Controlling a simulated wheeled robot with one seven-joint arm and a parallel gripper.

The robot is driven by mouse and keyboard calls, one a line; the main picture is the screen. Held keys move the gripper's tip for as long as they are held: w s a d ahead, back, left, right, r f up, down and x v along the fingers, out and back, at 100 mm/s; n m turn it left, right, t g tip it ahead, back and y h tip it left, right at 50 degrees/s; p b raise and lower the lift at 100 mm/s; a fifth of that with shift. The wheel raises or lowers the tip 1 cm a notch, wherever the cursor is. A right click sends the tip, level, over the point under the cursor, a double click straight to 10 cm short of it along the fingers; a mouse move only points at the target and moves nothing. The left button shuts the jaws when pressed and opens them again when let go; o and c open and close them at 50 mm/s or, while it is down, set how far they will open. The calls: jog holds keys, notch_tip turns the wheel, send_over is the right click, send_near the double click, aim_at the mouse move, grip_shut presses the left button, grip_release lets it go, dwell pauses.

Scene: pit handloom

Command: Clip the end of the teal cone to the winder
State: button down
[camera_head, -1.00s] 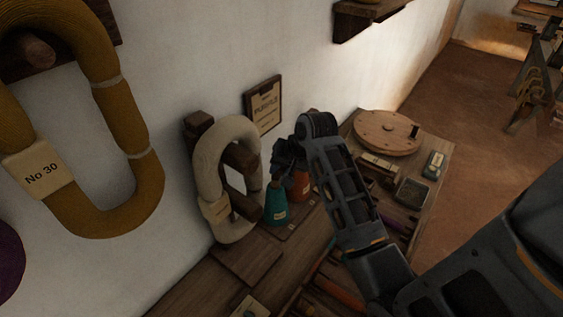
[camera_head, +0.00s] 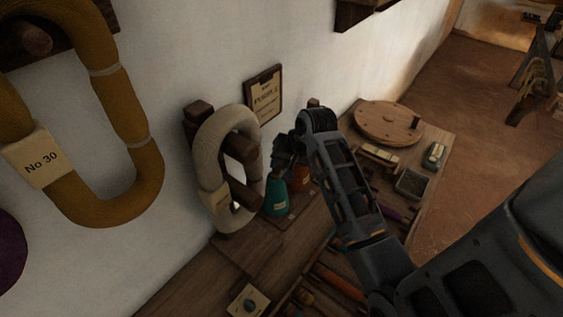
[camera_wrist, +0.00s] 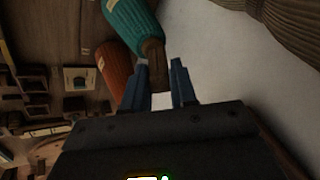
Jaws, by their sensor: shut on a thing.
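The teal cone (camera_head: 276,198) stands upright on a small board on the bench, close to the wall. My gripper (camera_head: 284,160) is right above it, at its top. In the wrist view the teal cone (camera_wrist: 128,22) shows with its brown tip between the two fingers of my gripper (camera_wrist: 160,85). The fingers are shut on that tip; no loose yarn end can be made out. A round wooden wheel with an upright peg (camera_head: 388,122), likely the winder, lies farther along the bench, beyond my arm.
An orange cone (camera_wrist: 115,70) stands beside the teal one, partly behind my arm in the head view. A cream skein (camera_head: 212,170) hangs on a wooden stand just left. A small dark tray (camera_head: 411,184) and a green-labelled box (camera_head: 434,155) lie near the wheel.

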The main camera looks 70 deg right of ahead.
jog(key=shift+r, duration=2.5)
